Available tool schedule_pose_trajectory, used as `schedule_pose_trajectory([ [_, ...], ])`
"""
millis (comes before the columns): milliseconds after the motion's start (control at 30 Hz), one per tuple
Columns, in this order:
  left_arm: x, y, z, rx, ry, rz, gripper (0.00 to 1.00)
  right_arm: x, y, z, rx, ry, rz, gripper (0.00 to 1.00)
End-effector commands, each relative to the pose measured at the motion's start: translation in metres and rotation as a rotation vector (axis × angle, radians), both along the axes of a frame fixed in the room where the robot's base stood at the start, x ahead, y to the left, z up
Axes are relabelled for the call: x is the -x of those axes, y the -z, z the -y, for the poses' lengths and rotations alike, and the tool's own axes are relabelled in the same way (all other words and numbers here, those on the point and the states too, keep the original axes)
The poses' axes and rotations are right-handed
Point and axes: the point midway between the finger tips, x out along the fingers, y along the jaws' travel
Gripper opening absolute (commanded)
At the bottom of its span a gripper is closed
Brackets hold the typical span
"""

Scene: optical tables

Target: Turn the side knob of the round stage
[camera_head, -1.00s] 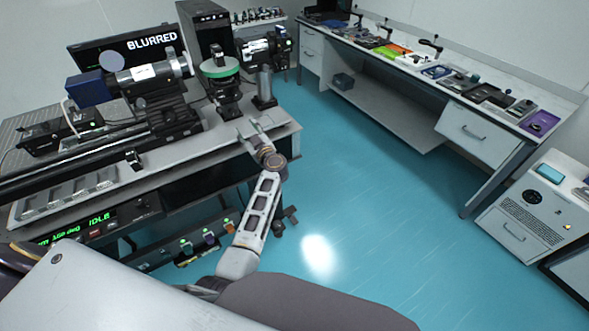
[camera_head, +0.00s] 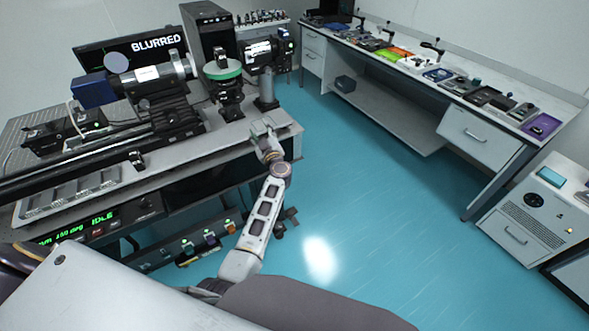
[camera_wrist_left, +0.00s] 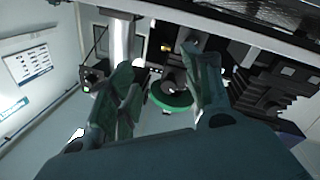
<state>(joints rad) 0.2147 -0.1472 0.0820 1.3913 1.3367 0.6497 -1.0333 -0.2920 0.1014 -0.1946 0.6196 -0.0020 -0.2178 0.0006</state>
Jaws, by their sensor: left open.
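The round stage has a green ring on top (camera_head: 222,70) and a dark body (camera_head: 230,98). It stands on the bench at the left in the head view, and its green ring also shows in the left wrist view (camera_wrist_left: 172,100). I cannot make out its side knob clearly. My left gripper (camera_head: 262,127) is open near the front edge of the bench, to the lower right of the stage and apart from it. In the left wrist view the two fingers (camera_wrist_left: 158,62) are spread with nothing between them, and the stage appears beyond them.
A camera on a post (camera_head: 267,85) stands right of the stage, close behind my gripper. A lens tube on a rail (camera_head: 152,75) is at its left. A monitor reading BLURRED (camera_head: 130,48) is behind. Blue floor (camera_head: 370,220) is open to the right.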

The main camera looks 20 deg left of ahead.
Motion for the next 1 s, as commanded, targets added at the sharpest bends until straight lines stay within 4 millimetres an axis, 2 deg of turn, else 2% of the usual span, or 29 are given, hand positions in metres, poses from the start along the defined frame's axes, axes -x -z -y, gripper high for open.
schedule_pose_trajectory([
  [367,-0.015,0.016,0.029,0.022,0.142,0.041,0.49,0.000,0.001,0.000,0.000,0.000,0.000,0.49],
  [1000,-0.027,0.072,0.080,0.031,0.365,-0.016,0.49,0.000,0.004,0.000,0.000,0.000,0.000,0.49],
])
